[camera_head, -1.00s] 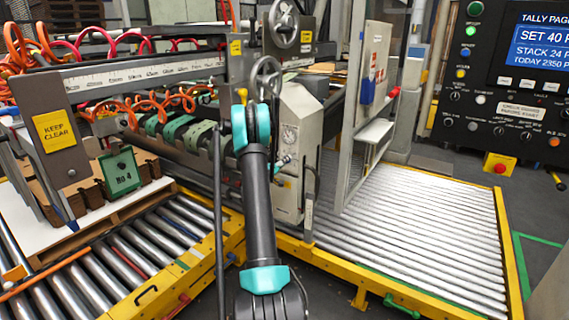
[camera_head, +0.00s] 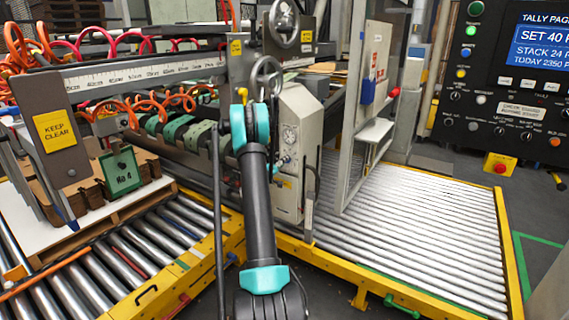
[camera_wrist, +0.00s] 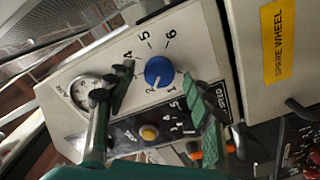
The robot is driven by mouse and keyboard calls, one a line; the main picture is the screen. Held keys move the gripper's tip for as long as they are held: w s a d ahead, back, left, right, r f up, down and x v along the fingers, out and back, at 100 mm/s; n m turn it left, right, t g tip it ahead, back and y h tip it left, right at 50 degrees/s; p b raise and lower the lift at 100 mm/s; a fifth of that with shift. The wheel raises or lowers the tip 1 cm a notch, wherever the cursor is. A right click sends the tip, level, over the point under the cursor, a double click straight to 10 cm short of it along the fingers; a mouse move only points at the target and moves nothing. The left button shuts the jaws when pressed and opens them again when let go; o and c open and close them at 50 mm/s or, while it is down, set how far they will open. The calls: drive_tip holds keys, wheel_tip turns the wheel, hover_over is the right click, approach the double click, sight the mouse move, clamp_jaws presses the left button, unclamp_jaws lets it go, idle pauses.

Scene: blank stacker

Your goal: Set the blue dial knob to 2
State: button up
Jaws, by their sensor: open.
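The blue dial knob (camera_wrist: 159,71) sits on a pale panel (camera_wrist: 190,43) in the wrist view, with figures printed around it; 4, 5 and 6 are clear. Its white pointer mark faces down and slightly left, toward the lower figures, near 1 and 2; the exact setting is hard to tell. My gripper (camera_wrist: 160,76) is open, with one finger left of the knob and a green-padded finger right of it. I see no contact with the knob. In the head view my gripper is small and mostly hidden, and the knob cannot be made out.
A yellow knob (camera_wrist: 149,132) on a dark numbered plate lies just below the blue one. A round gauge (camera_wrist: 83,92) is at the left. A yellow "SPARE WHEEL" label (camera_wrist: 278,42) is on the right. A roller conveyor (camera_head: 420,230) lies right of the machine.

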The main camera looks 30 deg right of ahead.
drive_tip(key=v, duration=1.1)
drive_tip(key=shift+a, duration=0.15)
drive_tip(key=s+a+r+g+y, duration=0.1)
drive_tip(key=s+a+r+y, duration=0.15)
drive_tip(key=s+a, duration=0.4)
drive_tip(key=s+a+r+g+y, duration=0.1)
drive_tip(key=s+a+y, duration=0.35)
drive_tip(key=a, duration=0.25)
drive_tip(key=s+a+f+n+y, duration=0.1)
drive_tip(key=s+a+y, duration=0.3)
drive_tip(key=s+a, duration=0.8)
drive_tip(key=s+a+f+n+y, duration=0.2)
drive_tip(key=s+a+f+y, duration=0.2)
drive_tip(key=s+a, duration=0.8)
drive_tip(key=shift+s+a+f+g+y, duration=0.2)
drive_tip(key=shift+a+g+y, duration=0.2)
drive_tip(key=shift+a+y, duration=0.3)
drive_tip(key=shift+d, duration=0.15)
